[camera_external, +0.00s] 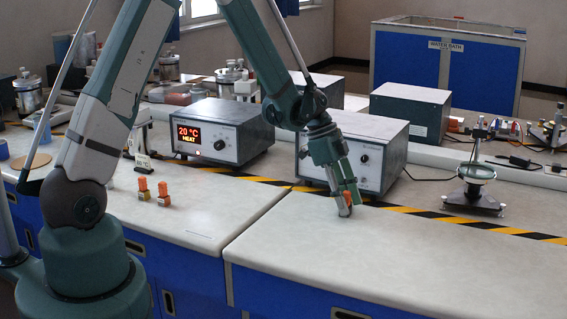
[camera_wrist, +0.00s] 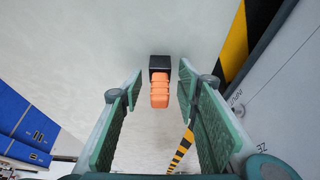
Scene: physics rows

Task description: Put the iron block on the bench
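A small block with a dark base and a ribbed orange top (camera_wrist: 159,92) shows between my fingers in the wrist view; its dark base looks like iron. In the external view it is partly hidden by the fingers, low at the surface of the right-hand bench (camera_external: 420,265). My gripper (camera_external: 345,205) points down over the block. Its green fingers (camera_wrist: 158,90) are open on either side of it, with a gap showing at both sides. The block appears to rest on the bench, though the contact is hard to see.
Two other orange-topped blocks, a left one (camera_external: 143,189) and a right one (camera_external: 163,193), stand on the left bench section. A heater box reading 20 °C (camera_external: 222,133) and a grey box (camera_external: 385,150) stand behind the striped tape. A dish stand (camera_external: 474,190) is at right.

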